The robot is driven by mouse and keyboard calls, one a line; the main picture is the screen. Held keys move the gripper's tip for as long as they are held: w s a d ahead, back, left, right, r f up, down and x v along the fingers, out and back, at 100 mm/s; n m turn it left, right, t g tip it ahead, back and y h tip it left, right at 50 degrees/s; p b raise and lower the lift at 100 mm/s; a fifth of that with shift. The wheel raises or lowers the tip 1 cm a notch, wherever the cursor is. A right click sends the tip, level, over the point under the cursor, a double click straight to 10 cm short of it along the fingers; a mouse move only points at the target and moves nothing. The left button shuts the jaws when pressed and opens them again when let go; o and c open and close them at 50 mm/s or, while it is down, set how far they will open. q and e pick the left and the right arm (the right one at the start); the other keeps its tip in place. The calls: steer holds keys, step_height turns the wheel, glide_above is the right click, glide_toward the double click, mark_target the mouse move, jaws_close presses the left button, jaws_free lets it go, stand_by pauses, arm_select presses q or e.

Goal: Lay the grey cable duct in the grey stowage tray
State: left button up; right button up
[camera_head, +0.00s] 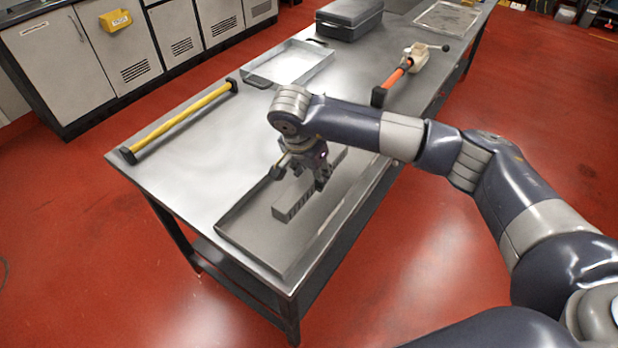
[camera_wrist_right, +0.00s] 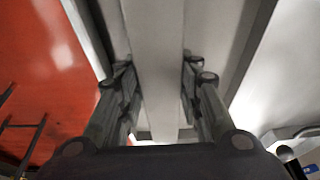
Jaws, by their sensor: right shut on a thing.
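The grey cable duct (camera_head: 296,203) is a long grey bar with slotted sides. In the head view it is over the grey stowage tray (camera_head: 241,246), roughly in line with the tray's long sides. I cannot tell whether it touches the tray floor. My right gripper (camera_head: 321,184) points down and is shut on the duct near its middle. In the right wrist view the duct (camera_wrist_right: 158,65) runs between the two fingers of the right gripper (camera_wrist_right: 158,85). Part of the duct and tray is hidden behind my right arm. My left gripper is not in view.
A yellow bar with black ends (camera_head: 180,120) lies along the table's left edge. A silver tray (camera_head: 297,62), a dark case (camera_head: 348,18) and an orange-handled tool (camera_head: 393,82) are farther back. The metal table (camera_head: 205,175) is bare left of the stowage tray.

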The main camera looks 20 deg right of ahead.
mark_target(309, 176)
steer(key=shift+w+f, duration=0.1)
steer(key=shift+w, duration=1)
steer(key=shift+w+b, duration=0.45)
step_height(309, 176, down, 4)
steer(key=shift+r+b, duration=0.1)
steer(key=shift+b, duration=0.7)
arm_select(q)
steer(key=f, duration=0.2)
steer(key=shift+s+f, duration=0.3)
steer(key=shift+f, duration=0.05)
arm_select(e)
steer(key=shift+r, duration=0.1)
steer(key=shift+s, duration=0.1)
steer(key=shift+f, duration=0.2)
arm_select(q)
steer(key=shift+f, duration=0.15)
arm_select(e)
steer(key=o, duration=1.2)
steer(key=shift+c, duration=0.2)
